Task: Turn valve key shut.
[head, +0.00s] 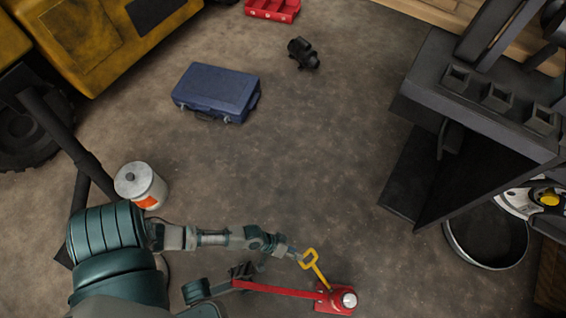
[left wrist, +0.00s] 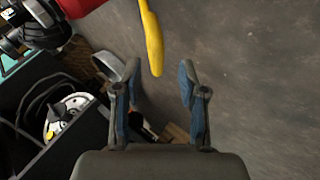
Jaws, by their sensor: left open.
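The yellow valve key (head: 310,262) has a loop handle at its upper end, and its shaft slopes down to a red jack (head: 335,302) with a pale round top. My left gripper (head: 297,254) is open, with its fingertips close to the left side of the loop. In the left wrist view, a yellow bar of the key (left wrist: 152,42) comes down near the gap between the open fingers (left wrist: 160,76). I cannot tell whether they touch it. A dark shape beside the red handle may be my right gripper; its jaws are unclear.
The long red handle (head: 280,290) runs left from the jack. A white canister (head: 140,186) stands at left and a blue case (head: 216,92) lies farther back. A dark metal frame (head: 480,130) and round bin (head: 488,240) are at right. The floor between is clear.

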